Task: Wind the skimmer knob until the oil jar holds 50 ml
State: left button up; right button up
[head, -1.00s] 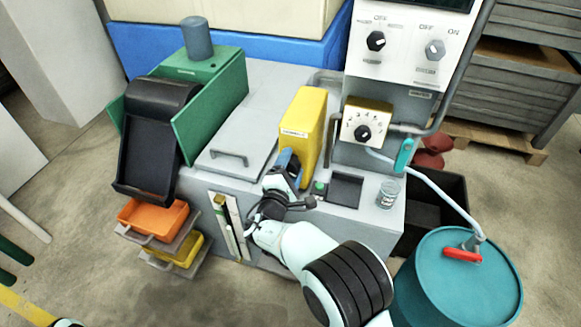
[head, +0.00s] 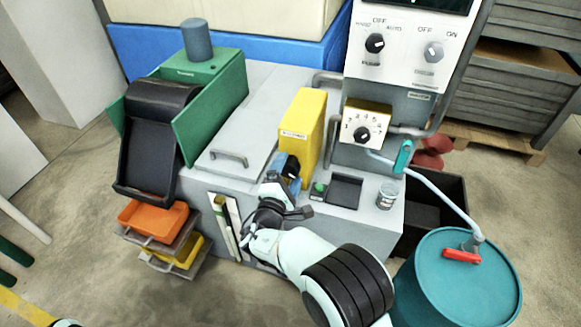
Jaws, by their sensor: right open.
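The yellow skimmer housing (head: 305,125) stands upright on the grey machine. A dark knob (head: 291,166) with blue beside it shows at its lower front. My right gripper (head: 283,177) is open just in front of and below the knob; whether its fingers touch the knob cannot be told. The gripper and wrist hide part of the housing's lower front. A small clear jar (head: 387,196) with a label stands on the machine's right ledge, apart from the gripper. Its oil level is too small to read. My left gripper is not in view.
A green button (head: 319,187) and a dark square recess (head: 345,191) lie right of the gripper. A dial box (head: 365,123) is above them. A teal drum (head: 458,275) with a red-handled tap stands at lower right. Orange and yellow trays (head: 153,217) are at left.

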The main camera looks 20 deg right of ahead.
jog(key=v, duration=0.4)
jog(key=shift+s+a+r+p, duration=0.1)
jog(key=shift+r+p, duration=0.05)
jog(key=shift+p, duration=0.15)
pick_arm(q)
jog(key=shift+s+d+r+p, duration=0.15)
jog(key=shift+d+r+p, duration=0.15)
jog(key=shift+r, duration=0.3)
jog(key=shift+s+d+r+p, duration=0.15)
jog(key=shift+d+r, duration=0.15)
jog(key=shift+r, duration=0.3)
pick_arm(e)
send_near(288, 172)
jog(key=shift+v, duration=0.85)
